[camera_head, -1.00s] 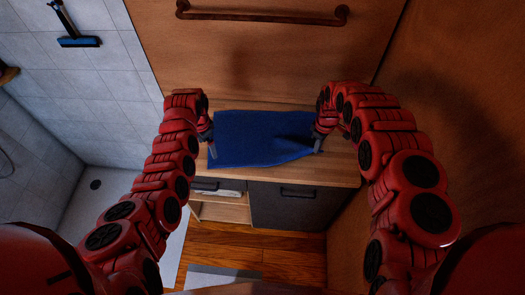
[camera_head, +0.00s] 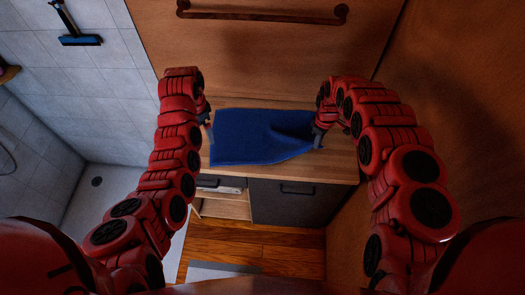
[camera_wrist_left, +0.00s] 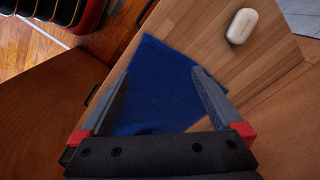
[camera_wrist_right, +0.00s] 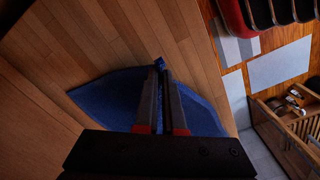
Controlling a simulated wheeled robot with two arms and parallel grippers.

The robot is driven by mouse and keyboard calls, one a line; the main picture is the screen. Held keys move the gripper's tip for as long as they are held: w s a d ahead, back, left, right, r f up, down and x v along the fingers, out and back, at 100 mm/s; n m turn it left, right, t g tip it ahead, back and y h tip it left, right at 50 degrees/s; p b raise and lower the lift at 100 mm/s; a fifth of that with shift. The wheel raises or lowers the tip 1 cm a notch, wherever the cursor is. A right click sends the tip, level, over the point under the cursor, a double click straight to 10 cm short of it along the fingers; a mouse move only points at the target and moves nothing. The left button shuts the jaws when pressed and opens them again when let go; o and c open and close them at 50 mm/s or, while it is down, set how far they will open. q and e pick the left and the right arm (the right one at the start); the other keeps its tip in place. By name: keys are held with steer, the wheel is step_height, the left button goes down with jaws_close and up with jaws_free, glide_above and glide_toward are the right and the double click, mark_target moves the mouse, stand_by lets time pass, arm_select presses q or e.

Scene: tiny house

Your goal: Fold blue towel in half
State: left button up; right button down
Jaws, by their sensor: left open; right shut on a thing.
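The blue towel (camera_head: 255,138) lies spread on the wooden counter, with a raised crease near its right end. It also shows in the left wrist view (camera_wrist_left: 160,95) and the right wrist view (camera_wrist_right: 105,98). My right gripper (camera_head: 318,140) is at the towel's right edge. In the right wrist view its fingers (camera_wrist_right: 160,72) are shut on a small bunched piece of towel. My left gripper (camera_head: 209,128) is at the towel's left edge, with its fingers (camera_wrist_left: 161,73) open and apart. The towel shows between and beyond them; I cannot tell whether they touch it.
The wooden counter (camera_head: 340,165) has bare room around the towel. A white soap-like object (camera_wrist_left: 242,26) lies on it in the left wrist view. A dark cabinet front (camera_head: 295,202) is below. A towel bar (camera_head: 262,14) is on the wooden wall behind.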

arm_select(q)
steer(key=shift+r, duration=1)
arm_select(e)
jaws_free()
arm_select(q)
steer(key=shift+r, duration=0.1)
arm_select(e)
steer(key=shift+r, duration=2.75)
